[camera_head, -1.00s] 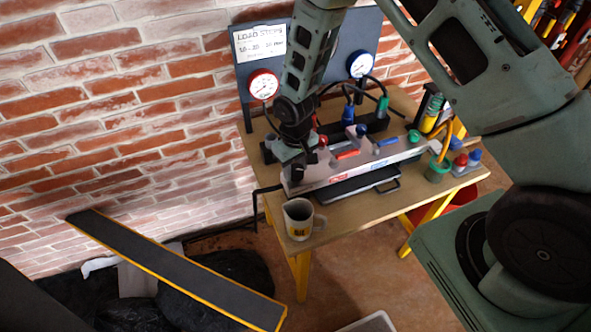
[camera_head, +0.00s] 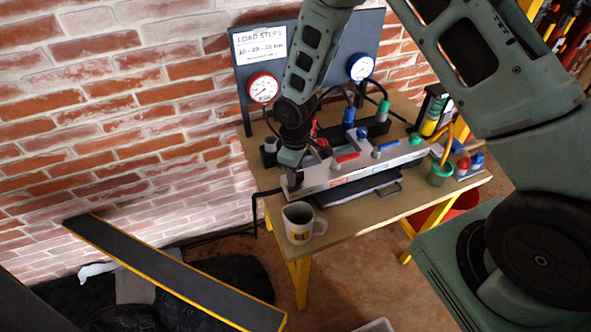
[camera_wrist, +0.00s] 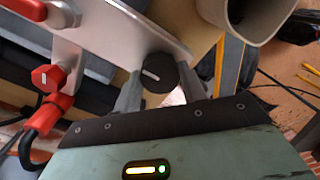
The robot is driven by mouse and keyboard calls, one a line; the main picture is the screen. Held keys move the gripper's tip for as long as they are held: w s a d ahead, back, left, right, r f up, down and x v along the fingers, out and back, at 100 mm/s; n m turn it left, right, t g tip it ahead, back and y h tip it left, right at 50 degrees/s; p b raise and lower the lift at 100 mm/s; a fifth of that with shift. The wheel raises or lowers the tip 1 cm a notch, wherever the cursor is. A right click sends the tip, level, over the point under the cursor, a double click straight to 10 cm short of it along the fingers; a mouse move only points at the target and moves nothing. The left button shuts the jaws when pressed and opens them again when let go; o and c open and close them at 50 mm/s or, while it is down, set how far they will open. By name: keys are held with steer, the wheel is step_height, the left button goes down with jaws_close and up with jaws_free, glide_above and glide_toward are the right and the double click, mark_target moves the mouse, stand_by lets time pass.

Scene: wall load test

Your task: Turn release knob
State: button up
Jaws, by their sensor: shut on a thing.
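The release knob (camera_wrist: 158,72) is a round black knob with a white line mark, on the metal panel (camera_wrist: 100,22) in the wrist view. My gripper (camera_wrist: 160,88) has one finger on each side of the knob and is shut on it. In the head view my gripper (camera_head: 290,180) is at the left end of the grey panel box (camera_head: 340,170) on the table, and it hides the knob there.
A grey mug (camera_head: 300,222) stands close by at the table's front left corner; it also shows in the wrist view (camera_wrist: 245,15). A red lever (camera_head: 347,157), a blue lever (camera_head: 386,145) and two gauges (camera_head: 263,88) are nearby. A green cup (camera_head: 440,173) stands at right.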

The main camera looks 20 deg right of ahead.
stand_by(0.3)
steer(key=o, duration=1)
steer(key=shift+r, duration=0.1)
step_height(320, 180, up, 17)
steer(key=shift+r+b, duration=0.15)
steer(key=shift+b, duration=1.05)
steer(key=shift+m+y, duration=0.3)
steer(key=shift+m, duration=0.4)
steer(key=s+a+r, duration=0.2)
steer(key=s, duration=0.6)
steer(key=s+a+r, duration=0.2)
steer(key=s, duration=0.7)
steer(key=s+a+r, duration=0.2)
steer(key=s, duration=0.7)
steer(key=shift+s+a, duration=0.1)
